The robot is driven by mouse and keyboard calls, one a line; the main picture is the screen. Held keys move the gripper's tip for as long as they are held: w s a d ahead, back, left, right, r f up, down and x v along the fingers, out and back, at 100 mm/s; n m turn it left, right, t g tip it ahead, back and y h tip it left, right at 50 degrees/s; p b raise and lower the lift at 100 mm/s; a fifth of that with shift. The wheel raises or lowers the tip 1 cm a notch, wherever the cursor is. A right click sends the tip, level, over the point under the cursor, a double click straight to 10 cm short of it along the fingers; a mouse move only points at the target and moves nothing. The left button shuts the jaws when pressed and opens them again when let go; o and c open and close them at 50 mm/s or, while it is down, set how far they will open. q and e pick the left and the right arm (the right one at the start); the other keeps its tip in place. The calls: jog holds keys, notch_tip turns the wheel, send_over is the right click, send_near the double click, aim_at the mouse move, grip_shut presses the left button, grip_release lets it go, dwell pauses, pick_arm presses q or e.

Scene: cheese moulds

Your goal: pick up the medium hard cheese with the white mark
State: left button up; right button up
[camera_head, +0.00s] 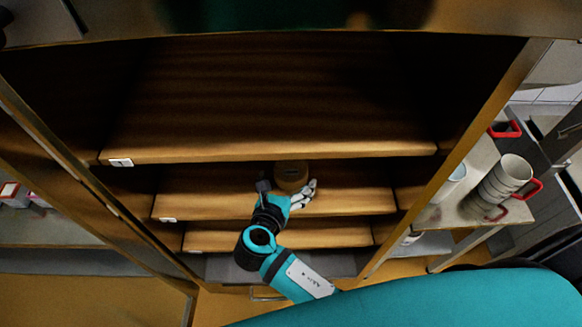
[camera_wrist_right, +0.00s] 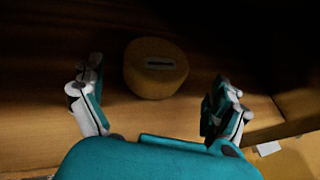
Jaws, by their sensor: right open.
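The cheese (camera_head: 291,174) is a round yellow-brown block on the second shelf board of the cabinet. My right gripper (camera_head: 287,190) is in front of the cheese at that shelf. In the right wrist view my right gripper (camera_wrist_right: 160,106) is open, its fingers wide apart on either side, with the cheese just beyond the fingertips, a little left of centre. The gripper holds nothing. My left gripper does not show.
The shelf board (camera_head: 180,205) is bare on both sides of the cheese. The upper shelf board (camera_head: 270,150) overhangs the cheese closely. Cabinet side walls bound the space.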

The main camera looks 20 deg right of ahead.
aim_at(289, 171)
jog(key=shift+w+d+f, duration=0.15)
jog(key=shift+w+d, duration=0.15)
jog(key=shift+w, duration=0.15)
jog(key=shift+w+d+p, duration=0.15)
jog(key=shift+w+p, duration=0.15)
jog(key=shift+p, duration=0.05)
jog(key=p+x, duration=0.1)
jog(key=x, duration=0.2)
jog(key=shift+w+d+f, duration=0.1)
jog(key=shift+w, duration=0.25)
jog(key=shift+w+d+f, duration=0.25)
jog(key=shift+w+f, duration=0.05)
jog(key=shift+w, duration=0.05)
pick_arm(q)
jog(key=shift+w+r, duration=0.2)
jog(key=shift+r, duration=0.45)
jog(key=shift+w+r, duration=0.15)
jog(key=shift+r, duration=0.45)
pick_arm(e)
jog(key=shift+s, duration=0.1)
jog(key=shift+a, duration=0.1)
jog(key=shift+c, duration=1)
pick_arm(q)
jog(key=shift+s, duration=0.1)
pick_arm(e)
jog(key=c, duration=0.7)
jog(key=shift+r, duration=0.1)
jog(key=shift+c, duration=0.2)
